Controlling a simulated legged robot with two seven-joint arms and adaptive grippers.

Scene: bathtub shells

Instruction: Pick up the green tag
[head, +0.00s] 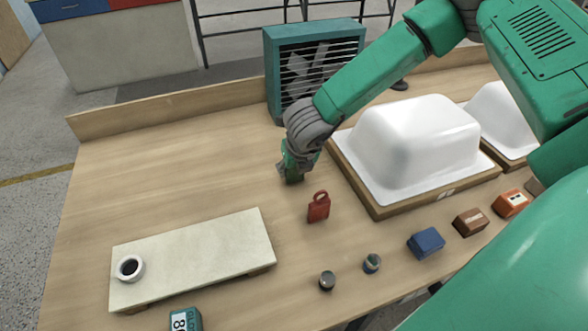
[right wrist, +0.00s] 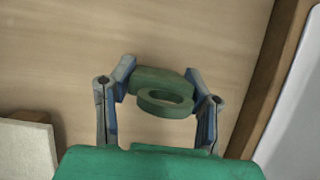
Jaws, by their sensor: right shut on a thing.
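The green tag (right wrist: 160,88) with a ring-shaped loop sits between the fingers of my right gripper (right wrist: 165,85) in the right wrist view. The fingers touch it on both sides, and the gripper is shut on it. In the head view my right gripper (head: 292,170) points down near the middle of the table, left of the white tub shell. The green tag (head: 294,179) shows only as a small dark green part at the fingertips. I cannot tell if the tag touches the table. My left gripper is not in view.
A red tag (head: 318,208) stands just in front of my right gripper. A white tub shell (head: 415,145) on a wooden base is to the right. A pale board (head: 195,260) lies at the front left. A teal fan box (head: 312,62) stands behind.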

